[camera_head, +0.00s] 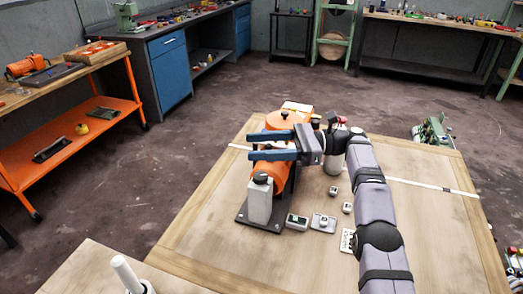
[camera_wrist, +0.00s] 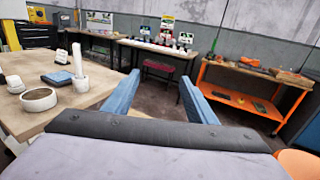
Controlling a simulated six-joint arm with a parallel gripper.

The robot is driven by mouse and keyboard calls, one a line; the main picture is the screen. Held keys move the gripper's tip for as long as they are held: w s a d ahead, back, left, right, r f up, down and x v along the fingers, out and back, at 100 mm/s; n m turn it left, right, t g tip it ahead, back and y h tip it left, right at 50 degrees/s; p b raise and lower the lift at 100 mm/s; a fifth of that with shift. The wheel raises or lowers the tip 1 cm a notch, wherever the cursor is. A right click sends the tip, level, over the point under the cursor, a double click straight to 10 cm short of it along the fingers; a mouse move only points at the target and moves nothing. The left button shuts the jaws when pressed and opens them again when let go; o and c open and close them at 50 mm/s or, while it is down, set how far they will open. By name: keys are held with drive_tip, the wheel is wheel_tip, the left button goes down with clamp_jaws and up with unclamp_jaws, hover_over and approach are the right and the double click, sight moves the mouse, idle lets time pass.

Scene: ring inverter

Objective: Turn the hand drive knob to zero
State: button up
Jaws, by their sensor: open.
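The orange machine (camera_head: 285,120) stands on a dark base plate (camera_head: 262,224) on the wooden table, in the head view. I cannot tell which knob is the hand drive. My gripper (camera_head: 250,146) is open, its blue fingers stretched leftward over the machine, hiding part of it. In the wrist view my gripper (camera_wrist: 158,78) has nothing between its fingers; neither knob shows there.
Small grey devices (camera_head: 297,222) and (camera_head: 323,222) lie right of the base plate, near my arm. An orange workbench (camera_head: 70,130) is at the left. The table's left front is clear.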

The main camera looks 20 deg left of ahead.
drive_tip(key=w+a+r+m+t+y, duration=0.1)
drive_tip(key=w+a+r+m+t, duration=0.1)
drive_tip(key=w+a+m+t, duration=0.3)
drive_tip(key=w+a+r+t, duration=0.2)
drive_tip(key=a+t, duration=0.1)
drive_tip(key=a, duration=0.4)
drive_tip(key=w+a+f+m+t+h+b, duration=0.1)
drive_tip(key=w+a+f+m+t+h, duration=0.1)
drive_tip(key=w+a+f+m+t, duration=0.25)
drive_tip(key=w+d+f+m+t+h+b, duration=0.2)
drive_tip(key=w+d+m+t+h+b, duration=0.15)
drive_tip(key=d+m+t+h, duration=0.6)
drive_tip(key=s+d+m+t+h, duration=0.1)
drive_tip(key=s+d+h, duration=0.1)
drive_tip(key=s+d+m+t+h+b, duration=0.1)
drive_tip(key=s+d+m+h, duration=0.1)
drive_tip(key=s+d+h, duration=0.1)
drive_tip(key=s+d+r+m+t+h+b, duration=0.1)
drive_tip(key=s+d+m+h, duration=0.1)
drive_tip(key=s+h, duration=0.1)
drive_tip(key=shift+s+d, duration=0.1)
drive_tip(key=shift+d, duration=0.05)
drive_tip(key=m+h, duration=0.2)
approach(264, 173)
drive_tip(key=x, duration=0.2)
drive_tip(key=f+x, duration=0.1)
drive_tip(key=x, duration=0.2)
drive_tip(key=shift+a, duration=0.25)
drive_tip(key=shift+p+x, duration=0.55)
drive_tip(key=shift+x, duration=3.25)
